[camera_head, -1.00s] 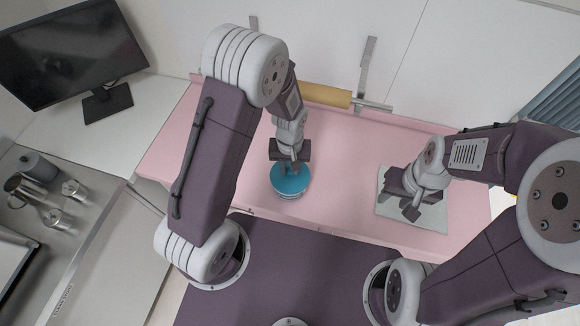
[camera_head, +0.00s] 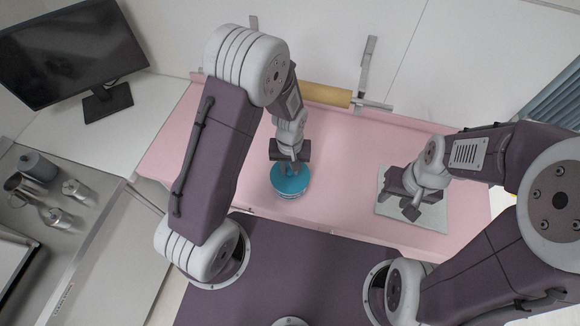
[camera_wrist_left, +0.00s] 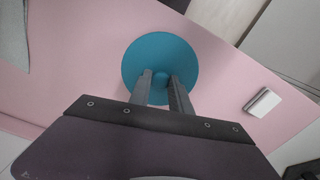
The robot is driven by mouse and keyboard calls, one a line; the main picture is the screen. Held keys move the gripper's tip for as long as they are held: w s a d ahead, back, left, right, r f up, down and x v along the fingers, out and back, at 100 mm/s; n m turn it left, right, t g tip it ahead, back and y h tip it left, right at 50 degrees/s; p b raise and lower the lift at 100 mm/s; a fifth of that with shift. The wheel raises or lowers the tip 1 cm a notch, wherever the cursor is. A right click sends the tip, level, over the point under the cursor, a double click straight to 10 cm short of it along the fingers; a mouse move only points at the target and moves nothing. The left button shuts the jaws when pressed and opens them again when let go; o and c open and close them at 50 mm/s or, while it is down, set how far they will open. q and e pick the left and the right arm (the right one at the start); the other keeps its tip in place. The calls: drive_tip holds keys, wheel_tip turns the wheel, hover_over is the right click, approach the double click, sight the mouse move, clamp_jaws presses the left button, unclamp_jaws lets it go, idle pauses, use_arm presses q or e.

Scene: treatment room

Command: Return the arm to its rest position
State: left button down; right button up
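My left gripper (camera_head: 290,168) is above a round blue container (camera_head: 290,185) on the pink table. In the left wrist view, the left gripper's two fingers (camera_wrist_left: 161,90) are apart, with a visible gap between them. The container's blue lid (camera_wrist_left: 140,58) has a small round knob (camera_wrist_left: 161,78) that shows in that gap; whether the fingers touch it I cannot tell. My right gripper (camera_head: 410,205) is low over a pale mat (camera_head: 430,217) at the table's right side. Its fingers are too small and partly hidden to tell if they are open.
A small white box (camera_wrist_left: 263,102) lies on the pink table in the left wrist view. A yellow roll (camera_head: 326,95) lies along the table's back edge. A monitor (camera_head: 65,50) stands at the back left. Metal jars (camera_head: 55,217) stand on the left counter.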

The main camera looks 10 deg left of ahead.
use_arm(q)
drive_tip(key=c, duration=0.6)
unclamp_jaws()
drive_tip(key=shift+c, duration=0.2)
drive_tip(key=shift+r+p, duration=3.1)
drive_tip(key=shift+r, duration=0.45)
drive_tip(key=shift+c, duration=0.3)
clamp_jaws()
drive_tip(key=shift+f, duration=0.2)
